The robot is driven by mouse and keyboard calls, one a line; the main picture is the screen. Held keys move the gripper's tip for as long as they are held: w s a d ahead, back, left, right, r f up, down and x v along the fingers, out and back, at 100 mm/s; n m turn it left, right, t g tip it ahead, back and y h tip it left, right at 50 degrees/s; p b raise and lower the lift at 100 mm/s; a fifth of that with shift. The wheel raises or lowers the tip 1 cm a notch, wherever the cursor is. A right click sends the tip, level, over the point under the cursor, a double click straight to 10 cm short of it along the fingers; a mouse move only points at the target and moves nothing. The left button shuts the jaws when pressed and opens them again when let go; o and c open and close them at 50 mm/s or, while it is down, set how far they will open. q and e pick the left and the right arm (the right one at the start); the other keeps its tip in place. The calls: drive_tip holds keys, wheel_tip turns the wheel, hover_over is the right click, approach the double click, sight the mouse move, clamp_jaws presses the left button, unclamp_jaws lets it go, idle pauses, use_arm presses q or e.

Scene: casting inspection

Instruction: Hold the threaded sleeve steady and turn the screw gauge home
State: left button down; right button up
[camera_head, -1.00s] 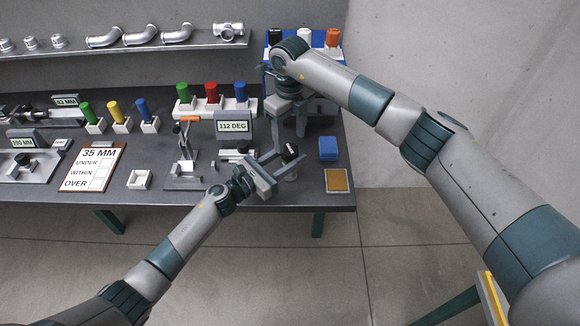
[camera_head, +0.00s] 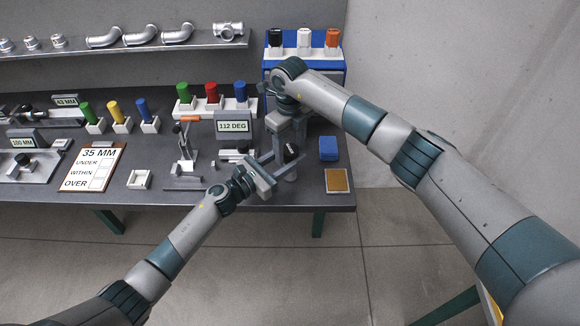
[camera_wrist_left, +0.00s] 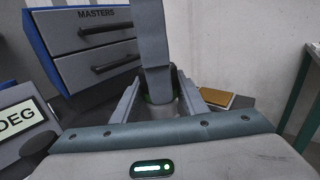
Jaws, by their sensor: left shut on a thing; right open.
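The threaded sleeve (camera_head: 290,174) is a grey upright cylinder near the front right of the bench. My left gripper (camera_head: 287,158) is shut around it from the front left; the sleeve shows partly between the jaws in the left wrist view (camera_wrist_left: 160,109). The screw gauge's black head (camera_head: 291,152) shows above the sleeve. My right gripper (camera_head: 287,140) is open, pointing down, with its fingers around or just beside the black head; I cannot tell whether they touch it. Its finger hides much of the sleeve's top in the left wrist view (camera_wrist_left: 155,45).
A blue block (camera_head: 328,149) and a brown-topped pad (camera_head: 336,181) lie right of the sleeve. The masters cabinet (camera_wrist_left: 88,45) stands behind. A 112 DEG display (camera_head: 233,126) and a small stand (camera_head: 184,168) are to the left. The bench's front edge is close.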

drive_tip(key=shift+f, duration=1.55)
drive_tip(key=shift+c, duration=0.7)
drive_tip(key=c, duration=1)
drive_tip(key=shift+o, duration=0.3)
drive_tip(key=shift+m, duration=1.6)
drive_tip(key=o, duration=1.2)
